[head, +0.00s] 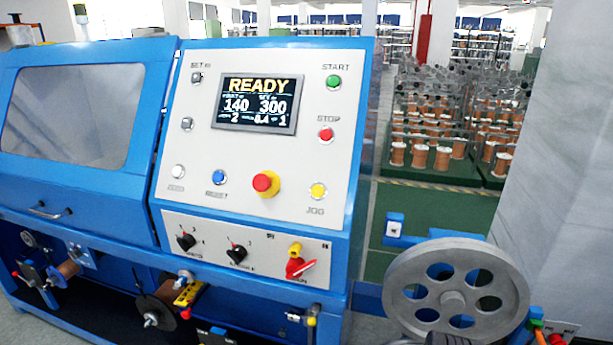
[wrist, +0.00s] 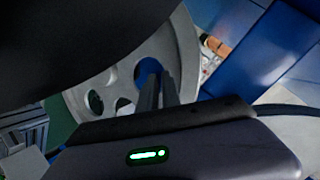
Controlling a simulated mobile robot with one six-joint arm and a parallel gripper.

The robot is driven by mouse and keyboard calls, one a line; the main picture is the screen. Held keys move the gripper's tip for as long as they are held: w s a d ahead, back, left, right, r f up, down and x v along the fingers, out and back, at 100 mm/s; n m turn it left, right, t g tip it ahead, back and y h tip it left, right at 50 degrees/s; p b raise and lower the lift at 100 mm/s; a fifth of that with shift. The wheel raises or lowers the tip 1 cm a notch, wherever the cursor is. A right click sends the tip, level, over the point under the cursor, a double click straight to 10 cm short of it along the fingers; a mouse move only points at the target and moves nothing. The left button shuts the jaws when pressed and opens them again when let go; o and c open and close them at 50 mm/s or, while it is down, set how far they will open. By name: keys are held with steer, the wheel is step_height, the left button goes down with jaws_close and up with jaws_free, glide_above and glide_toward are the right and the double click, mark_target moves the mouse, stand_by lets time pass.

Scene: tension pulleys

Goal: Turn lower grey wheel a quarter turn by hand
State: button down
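One large grey wheel (head: 402,268) with several round holes and a central hub stands upright at the lower right of the head view. Dark grey shapes show below it at the picture's bottom edge; I cannot tell what they are. In the wrist view a grey wheel with holes (wrist: 183,45) fills the upper middle, partly hidden by a dark round shape at the top left. I cannot tell if it is the lower one. My gripper (wrist: 158,80) points at this wheel, its two dark fingers close together in front of a hole. Contact and any gap between the fingertips are unclear.
A blue machine with a control panel (head: 340,150) and a lit screen (head: 257,103) stands left of the wheel. A pale pillar (head: 567,180) rises at the right. Copper spools (head: 442,158) stand behind on a green floor (head: 425,212).

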steer(key=s+d, duration=0.1)
steer(key=d, duration=0.6)
steer(key=s+d, duration=0.2)
steer(key=d, duration=0.6)
steer(key=shift+s+d+r, duration=0.15)
steer(key=shift+s+d, duration=0.1)
stand_by(1.2)
steer(key=s+a+p, duration=0.1)
steer(key=s+p, duration=0.2)
steer(key=s, duration=0.3)
steer(key=shift+s+a+f, duration=0.15)
steer(key=shift+a+f, duration=0.1)
steer(key=shift+a, duration=0.15)
stand_by(0.5)
